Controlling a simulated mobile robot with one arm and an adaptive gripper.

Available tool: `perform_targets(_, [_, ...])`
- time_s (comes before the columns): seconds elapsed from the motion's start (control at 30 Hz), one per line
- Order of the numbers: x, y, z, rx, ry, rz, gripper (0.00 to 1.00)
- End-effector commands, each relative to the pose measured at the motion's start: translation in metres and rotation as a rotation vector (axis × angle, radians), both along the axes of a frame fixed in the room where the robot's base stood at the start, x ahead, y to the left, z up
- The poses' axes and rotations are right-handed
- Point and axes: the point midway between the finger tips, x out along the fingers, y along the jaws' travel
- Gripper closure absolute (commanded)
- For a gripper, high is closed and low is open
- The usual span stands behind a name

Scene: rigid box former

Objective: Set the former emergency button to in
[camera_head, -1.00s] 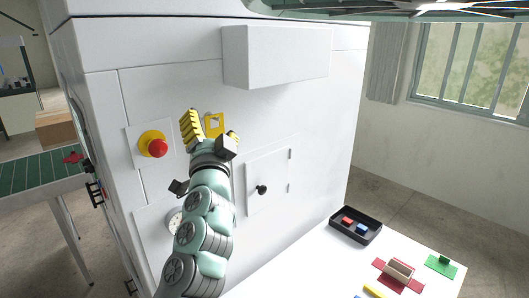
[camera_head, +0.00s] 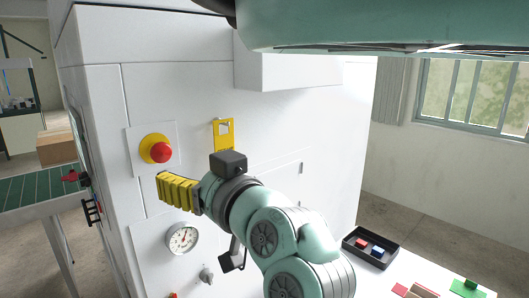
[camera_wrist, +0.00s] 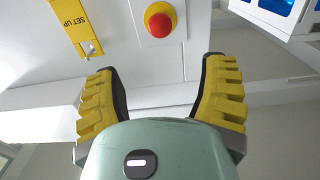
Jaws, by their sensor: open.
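The emergency button is a red mushroom head (camera_head: 161,152) on a yellow collar, mounted on a pale plate on the white machine's front face. In the wrist view the red button (camera_wrist: 159,25) is at the top centre, beyond and between the two fingertips. My gripper (camera_head: 168,190) has yellow ribbed fingers and sits just below and in front of the button in the head view. In the wrist view my gripper (camera_wrist: 163,75) is open and empty, its fingers wide apart. No contact with the button shows. I cannot tell whether the button is in or out.
A yellow "SET UP" tag (camera_head: 223,134) hangs right of the button; it also shows in the wrist view (camera_wrist: 72,22). A round gauge (camera_head: 182,239) and a small knob (camera_head: 206,275) are below. A box-like housing (camera_head: 285,72) juts out above right. A black tray (camera_head: 370,248) lies lower right.

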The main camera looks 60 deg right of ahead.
Motion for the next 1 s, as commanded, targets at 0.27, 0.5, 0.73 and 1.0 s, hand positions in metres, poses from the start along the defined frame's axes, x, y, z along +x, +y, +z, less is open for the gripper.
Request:
perform_targets(0.27, [0.042, -0.007, 0.004, 0.001, 0.006, 0.008, 0.28])
perform_targets(0.5, [0.076, -0.015, 0.005, 0.006, 0.003, 0.01, 0.28])
perform_targets(0.73, [0.108, -0.022, 0.005, 0.003, 0.002, 0.012, 0.28])
perform_targets(1.0, [0.135, -0.03, 0.004, 0.0, 0.0, 0.006, 0.28])
